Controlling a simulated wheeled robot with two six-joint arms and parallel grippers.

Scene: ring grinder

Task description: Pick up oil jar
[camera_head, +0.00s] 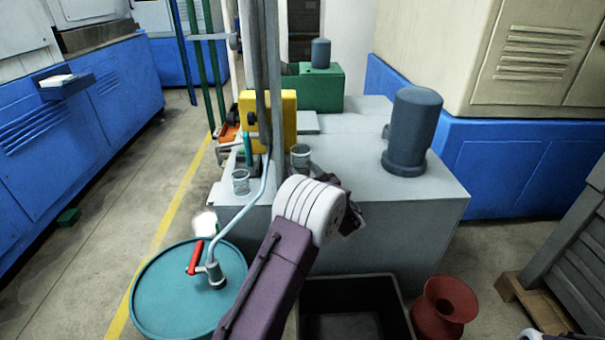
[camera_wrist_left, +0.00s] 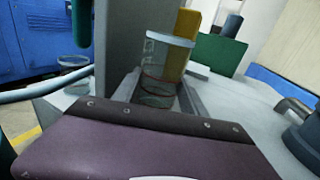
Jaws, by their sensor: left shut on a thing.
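A clear oil jar (camera_head: 300,157) stands upright at the left edge of the grey machine top in the head view. In the left wrist view the same oil jar (camera_wrist_left: 165,62) is between the two fingers of my left gripper (camera_wrist_left: 160,88), which is shut on it. In the head view, my white wrist hides most of that gripper (camera_head: 328,180). A second clear jar (camera_head: 240,182) stands to the left, near the corner; it also shows in the left wrist view (camera_wrist_left: 75,76). My right gripper is not in view.
A yellow box (camera_head: 283,118) stands behind. A dark blue motor (camera_head: 412,130) stands right. A black bin (camera_head: 350,300) sits below the machine's front.

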